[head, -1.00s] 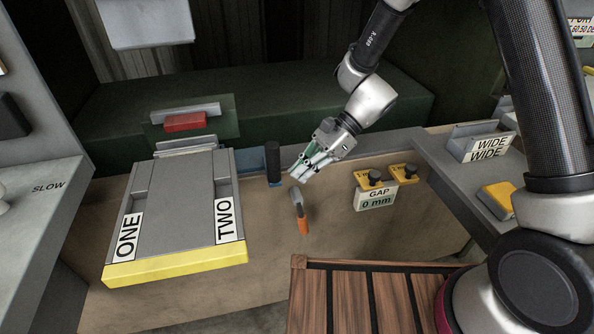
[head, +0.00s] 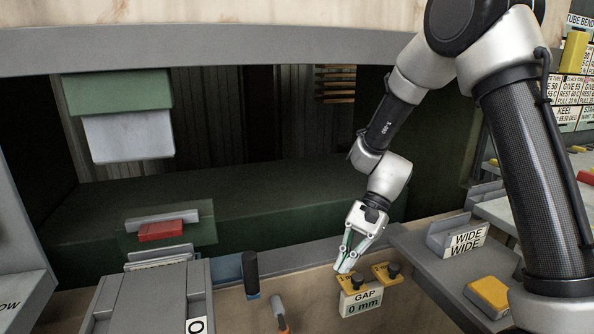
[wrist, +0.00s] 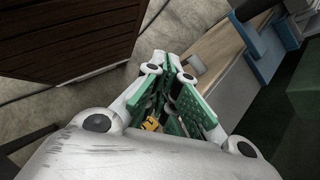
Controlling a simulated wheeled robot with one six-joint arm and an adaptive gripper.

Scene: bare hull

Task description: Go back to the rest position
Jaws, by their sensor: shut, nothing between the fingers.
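My gripper (head: 345,262) is shut and empty. In the head view it points down, just above and left of the yellow knob brackets over the GAP sign (head: 362,299), which reads 0 mm. I cannot tell whether it touches them. In the wrist view its green-padded fingers (wrist: 172,75) come together, with a bit of yellow showing between the linkages. My arm reaches down from the upper right.
A grey panel (head: 130,300), partly out of frame, stands at the lower left near a dark upright handle (head: 250,275). An orange-handled lever (head: 280,314) is beside it. A WIDE block (head: 458,240) and a yellow block (head: 488,293) sit on the right grey ledge.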

